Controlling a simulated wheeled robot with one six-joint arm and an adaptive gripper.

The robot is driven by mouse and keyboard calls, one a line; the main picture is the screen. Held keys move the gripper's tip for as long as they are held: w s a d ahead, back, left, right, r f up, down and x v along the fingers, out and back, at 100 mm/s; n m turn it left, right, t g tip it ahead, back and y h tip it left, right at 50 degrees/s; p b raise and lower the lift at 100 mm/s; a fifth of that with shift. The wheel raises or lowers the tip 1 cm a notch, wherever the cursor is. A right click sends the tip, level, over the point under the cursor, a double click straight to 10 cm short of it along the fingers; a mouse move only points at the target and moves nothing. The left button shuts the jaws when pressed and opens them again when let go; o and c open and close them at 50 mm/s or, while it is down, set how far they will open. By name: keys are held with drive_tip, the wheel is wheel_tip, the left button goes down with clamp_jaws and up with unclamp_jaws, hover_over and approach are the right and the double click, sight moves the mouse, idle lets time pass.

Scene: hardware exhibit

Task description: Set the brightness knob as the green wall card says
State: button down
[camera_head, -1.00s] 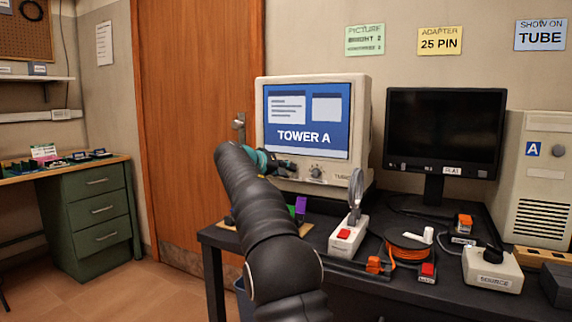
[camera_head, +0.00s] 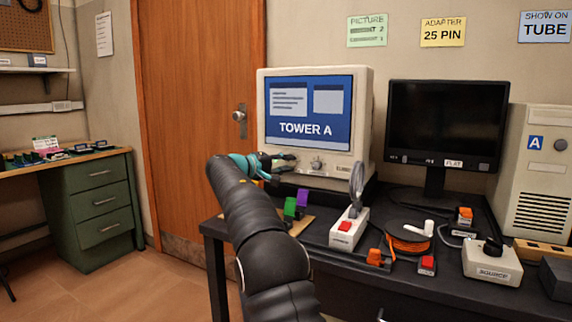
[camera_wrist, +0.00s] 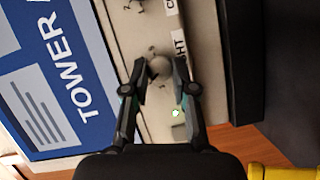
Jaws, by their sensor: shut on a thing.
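The green wall card (camera_head: 367,31) hangs above the beige tube monitor (camera_head: 364,120). It reads PICTURE, with two smaller lines too blurred to read surely. The monitor's screen shows TOWER A. My gripper (camera_head: 284,163) is at the left of the front strip below the screen. In the wrist view my gripper (camera_wrist: 159,82) has its fingertips on both sides of the round grey brightness knob (camera_wrist: 160,67), shut on it. Small numbers surround the knob, and a label ending in HT sits beside it. The knob's pointer is not clear. A second knob (camera_head: 317,163) is to its right.
A magnifier on a white block (camera_head: 349,228), an orange cable reel (camera_head: 407,241) and a white SOURCE box (camera_head: 491,263) stand on the dark desk. Green and purple blocks (camera_head: 296,205) are below my gripper. A dark flat monitor (camera_head: 445,125) is at the right.

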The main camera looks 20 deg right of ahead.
drive_tip(key=shift+n, duration=0.3)
drive_tip(key=c, duration=0.9)
unclamp_jaws()
drive_tip(key=shift+c, duration=0.2)
drive_tip(key=shift+a, duration=0.1)
drive_tip(key=f+v, duration=0.1)
drive_tip(key=v, duration=1)
drive_tip(key=shift+a+r, duration=0.4)
drive_tip(key=shift+s, duration=0.15)
